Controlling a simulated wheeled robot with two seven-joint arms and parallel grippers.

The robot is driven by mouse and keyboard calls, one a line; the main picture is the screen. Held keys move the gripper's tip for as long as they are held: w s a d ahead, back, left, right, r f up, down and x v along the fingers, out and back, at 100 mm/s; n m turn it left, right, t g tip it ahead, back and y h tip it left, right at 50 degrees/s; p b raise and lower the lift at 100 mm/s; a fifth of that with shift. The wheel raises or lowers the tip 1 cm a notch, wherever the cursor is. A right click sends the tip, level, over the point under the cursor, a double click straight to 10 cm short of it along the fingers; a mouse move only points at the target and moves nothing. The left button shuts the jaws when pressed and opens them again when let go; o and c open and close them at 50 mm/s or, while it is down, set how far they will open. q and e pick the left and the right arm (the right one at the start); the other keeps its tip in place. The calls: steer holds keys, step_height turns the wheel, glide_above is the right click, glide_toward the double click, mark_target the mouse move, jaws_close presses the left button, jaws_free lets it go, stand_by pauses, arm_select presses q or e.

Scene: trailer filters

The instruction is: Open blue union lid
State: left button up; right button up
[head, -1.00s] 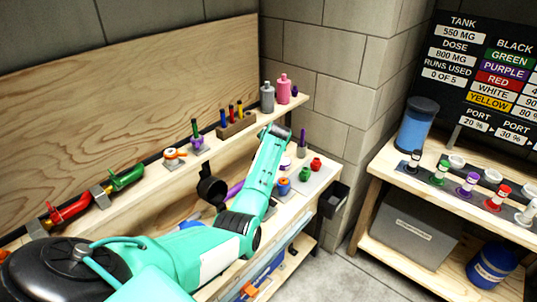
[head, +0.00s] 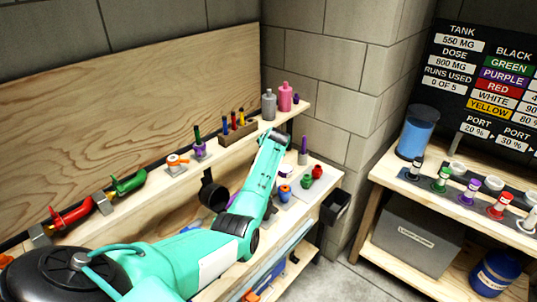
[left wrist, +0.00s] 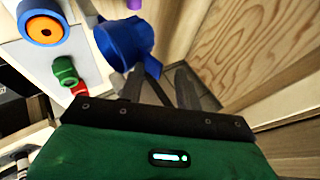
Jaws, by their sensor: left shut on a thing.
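A blue part (left wrist: 122,42), seemingly the blue union lid, is at the top centre of the left wrist view. My left gripper (left wrist: 160,78) is shut on its near edge, on what looks like a rib or tab. The fingertips are partly hidden behind the blue part. A blue ring with an orange centre (left wrist: 43,22) is beside it on a pale plate, apart from the gripper. In the head view this ring (head: 284,192) is on the bench at the far end of my left arm, whose gripper is hidden there. My right gripper is not in view.
Green (left wrist: 65,72) and red fittings are close to the left of the gripper. Bottles (head: 285,97) and a marker holder (head: 236,132) stand on the upper shelf. A wooden panel (left wrist: 260,50) is close on the right.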

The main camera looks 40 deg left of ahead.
arm_select(q)
steer(key=shift+s+a+f, duration=0.1)
steer(key=shift+s+a, duration=0.05)
steer(key=shift+s, duration=0.05)
steer(key=shift+s+d+r, duration=0.25)
steer(key=shift+d+r, duration=0.1)
steer(key=shift+r, duration=0.1)
steer(key=b+v, duration=0.2)
steer(key=v, duration=1)
steer(key=shift+d+r+b, duration=0.25)
steer(key=shift+d+b, duration=0.1)
steer(key=shift+b, duration=0.05)
steer(key=shift+w, duration=0.1)
